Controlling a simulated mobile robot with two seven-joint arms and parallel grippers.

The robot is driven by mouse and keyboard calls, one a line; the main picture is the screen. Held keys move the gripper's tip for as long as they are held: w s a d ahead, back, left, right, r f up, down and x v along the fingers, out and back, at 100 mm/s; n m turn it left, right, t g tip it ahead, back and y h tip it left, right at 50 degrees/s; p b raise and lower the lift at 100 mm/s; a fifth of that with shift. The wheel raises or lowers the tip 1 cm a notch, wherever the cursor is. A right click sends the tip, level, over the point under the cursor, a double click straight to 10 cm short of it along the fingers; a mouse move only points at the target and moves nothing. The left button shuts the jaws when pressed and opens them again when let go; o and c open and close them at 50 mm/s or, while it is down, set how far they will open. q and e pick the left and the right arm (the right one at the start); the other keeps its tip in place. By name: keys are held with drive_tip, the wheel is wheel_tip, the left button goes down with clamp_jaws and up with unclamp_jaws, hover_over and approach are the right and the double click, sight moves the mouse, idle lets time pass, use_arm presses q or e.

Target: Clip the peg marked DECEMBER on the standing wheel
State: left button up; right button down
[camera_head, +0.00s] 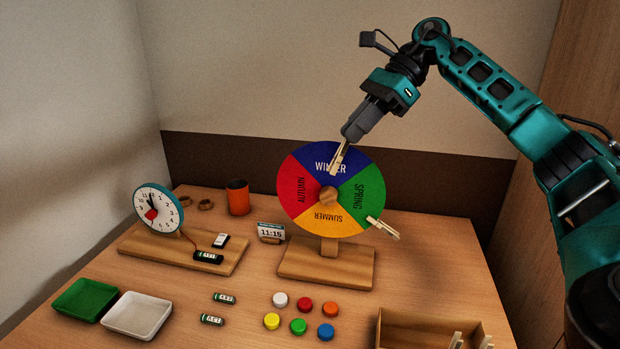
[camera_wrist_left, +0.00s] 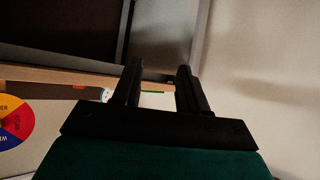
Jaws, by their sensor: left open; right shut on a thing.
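The standing wheel (camera_head: 291,190) has four coloured parts: blue WINTER at the top, green SPRING at right, yellow SUMMER below, red AUTUMN at left. My right gripper (camera_head: 350,134) is shut on a wooden peg (camera_head: 339,156) at the top of the wheel, over the blue part. I cannot read a mark on this peg, nor tell whether it grips the rim. Another peg (camera_head: 383,228) sits at the lower right rim by the green part. My left gripper (camera_wrist_left: 156,88) is open and empty in the left wrist view, with part of the wheel (camera_wrist_left: 14,122) at left.
A wooden box (camera_head: 400,322) with pegs stands at the front right. Coloured caps (camera_head: 304,304), batteries (camera_head: 224,298), a green tray (camera_head: 86,287) and a white tray (camera_head: 137,327) lie in front. A clock (camera_head: 158,195), digital display (camera_head: 270,232) and orange cup (camera_head: 238,197) stand left of the wheel.

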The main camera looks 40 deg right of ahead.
drive_tip(key=s+d+r+m+t+h, duration=0.2)
drive_tip(key=s+d+r+m+t, duration=0.3)
drive_tip(key=d+r, duration=0.3)
use_arm(q)
drive_tip(key=f+b, duration=0.1)
drive_tip(key=b, duration=0.1)
drive_tip(key=w+d+f+b, duration=0.1)
drive_tip(key=b, duration=0.1)
drive_tip(key=shift+d+f, duration=0.1)
drive_tip(key=shift+f, duration=0.15)
use_arm(e)
drive_tip(key=shift+m+g, duration=0.4)
drive_tip(key=shift+g, duration=0.2)
drive_tip(key=f, duration=0.1)
drive_tip(key=w+a+f, duration=0.1)
drive_tip(key=f, duration=0.1)
drive_tip(key=w+f, duration=0.1)
drive_tip(key=shift+w+a+f, duration=0.1)
drive_tip(key=shift+a+f, duration=0.25)
use_arm(q)
drive_tip(key=shift+s+f, duration=0.15)
drive_tip(key=shift+s, duration=0.05)
use_arm(e)
drive_tip(key=shift+r, duration=0.1)
use_arm(q)
drive_tip(key=shift+r, duration=0.25)
drive_tip(key=shift+f, duration=0.1)
use_arm(e)
drive_tip(key=shift+f, duration=0.2)
